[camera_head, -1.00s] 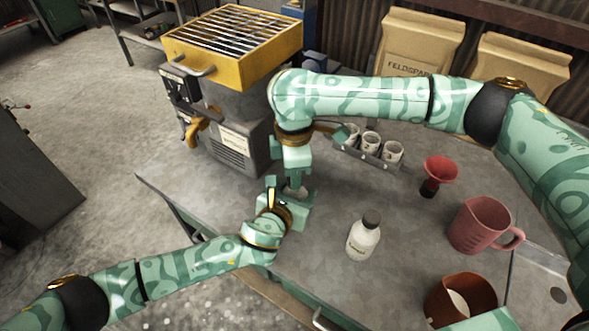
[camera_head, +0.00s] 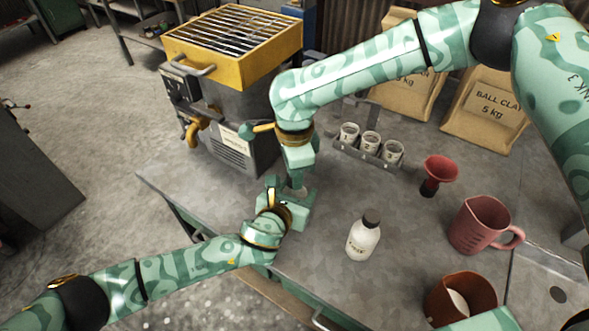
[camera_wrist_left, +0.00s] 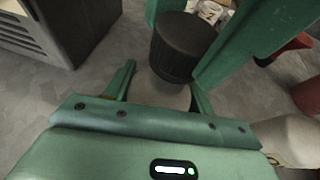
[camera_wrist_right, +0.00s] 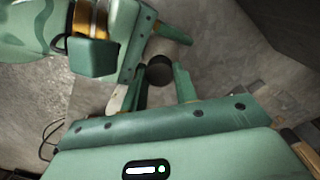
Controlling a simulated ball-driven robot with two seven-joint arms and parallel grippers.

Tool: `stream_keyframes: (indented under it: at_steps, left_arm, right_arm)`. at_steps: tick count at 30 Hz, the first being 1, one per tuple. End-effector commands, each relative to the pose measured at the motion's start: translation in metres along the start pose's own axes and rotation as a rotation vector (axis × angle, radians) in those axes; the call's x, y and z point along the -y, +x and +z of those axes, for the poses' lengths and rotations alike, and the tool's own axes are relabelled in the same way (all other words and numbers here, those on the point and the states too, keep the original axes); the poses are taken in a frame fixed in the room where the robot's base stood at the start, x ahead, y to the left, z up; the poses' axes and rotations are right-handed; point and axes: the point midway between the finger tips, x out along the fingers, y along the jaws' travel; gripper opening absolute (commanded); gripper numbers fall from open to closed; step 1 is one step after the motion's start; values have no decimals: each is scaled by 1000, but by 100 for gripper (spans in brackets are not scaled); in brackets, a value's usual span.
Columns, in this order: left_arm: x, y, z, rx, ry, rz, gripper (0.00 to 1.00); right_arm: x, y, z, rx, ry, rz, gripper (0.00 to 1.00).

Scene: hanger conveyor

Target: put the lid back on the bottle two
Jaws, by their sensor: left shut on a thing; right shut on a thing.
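My left gripper (camera_head: 283,200) is shut on a pale bottle (camera_wrist_left: 160,92), mostly hidden in the head view. A black ribbed lid (camera_wrist_left: 183,45) sits at the bottle's mouth, upright in line with it; I cannot tell whether it is fully seated. My right gripper (camera_head: 296,184) comes down from above and is shut on this lid, which shows between its fingers in the right wrist view (camera_wrist_right: 160,72). Another white bottle (camera_head: 362,241) with a dark lid stands on the table to the right. Its label is too small to read.
On the grey table (camera_head: 330,285) are a rack of small cups (camera_head: 371,143), a red funnel (camera_head: 440,168), a pink jug (camera_head: 480,222) and a brown pot (camera_head: 461,296). A yellow-topped machine (camera_head: 235,45) and paper sacks (camera_head: 489,105) stand behind. The table around the standing bottle is clear.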

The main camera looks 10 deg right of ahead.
Motion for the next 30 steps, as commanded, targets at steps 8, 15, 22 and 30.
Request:
stream_keyframes:
  at_steps: [8, 15, 22, 30]
  left_arm:
    - [1, 0, 0, 0, 0, -3, 0]
    - [1, 0, 0, 0, -1, -2, 0]
    - [1, 0, 0, 0, -1, -1, 0]
    - [0, 0, 0, 0, 0, 0, 0]
  right_arm:
    - [1, -1, 0, 5, 45, -3, 8]
    - [1, 0, 0, 5, 43, -3, 51]
    - [1, -1, 0, 4, 42, -3, 51]
    - [1, -29, -1, 4, 42, -6, 51]
